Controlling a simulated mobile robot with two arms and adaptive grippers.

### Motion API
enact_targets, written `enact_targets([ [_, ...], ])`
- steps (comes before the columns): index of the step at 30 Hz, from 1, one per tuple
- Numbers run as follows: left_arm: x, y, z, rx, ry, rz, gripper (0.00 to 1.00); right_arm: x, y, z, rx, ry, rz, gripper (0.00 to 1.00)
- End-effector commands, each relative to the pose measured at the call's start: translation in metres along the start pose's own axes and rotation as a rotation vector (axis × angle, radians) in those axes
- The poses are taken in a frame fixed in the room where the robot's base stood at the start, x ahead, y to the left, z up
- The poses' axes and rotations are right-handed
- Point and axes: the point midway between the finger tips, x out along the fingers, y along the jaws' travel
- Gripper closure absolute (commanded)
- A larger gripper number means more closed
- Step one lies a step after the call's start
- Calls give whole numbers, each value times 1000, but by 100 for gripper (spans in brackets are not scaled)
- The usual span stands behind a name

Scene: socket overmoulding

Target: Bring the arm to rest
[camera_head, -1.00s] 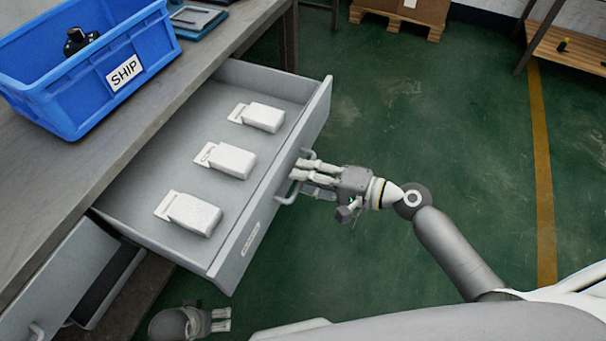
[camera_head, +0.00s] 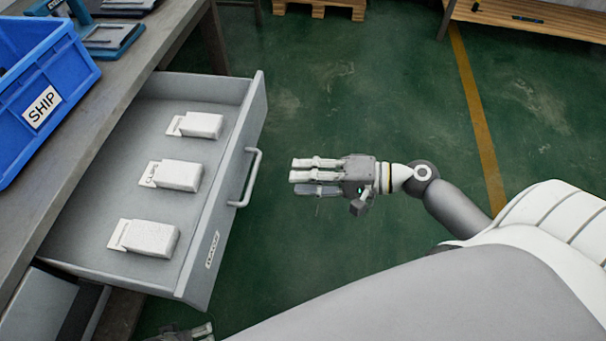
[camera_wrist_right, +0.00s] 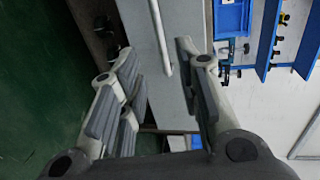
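My right gripper (camera_head: 296,176) is in front of the open drawer, clear of its handle (camera_head: 246,178) by a short gap. In the right wrist view the fingers of my right gripper (camera_wrist_right: 156,62) stand apart with nothing between them, and the bar handle (camera_wrist_right: 160,38) shows beyond them. My left gripper (camera_head: 204,331) shows only in part at the bottom edge of the head view; whether it is open cannot be told.
The grey drawer (camera_head: 190,255) is pulled out and holds three white boxes, one of them the middle box (camera_head: 178,175). A blue SHIP bin (camera_head: 62,75) stands on the workbench (camera_head: 95,105) at left. Green floor (camera_head: 340,85) is free right of the drawer.

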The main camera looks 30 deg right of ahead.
Motion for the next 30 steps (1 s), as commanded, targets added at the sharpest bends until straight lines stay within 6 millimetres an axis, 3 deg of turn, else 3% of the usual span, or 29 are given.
enact_targets([
  [10,0,0,0,-1,0,0,6,1,2,0,-4,0,5,69],
  [14,0,0,0,-1,1,0,6,5,20,6,-43,-2,55,69],
  [22,0,0,0,0,0,0,6,17,110,34,-246,-44,332,69],
  [30,0,0,0,0,0,0,6,14,198,63,-460,-130,646,69],
])
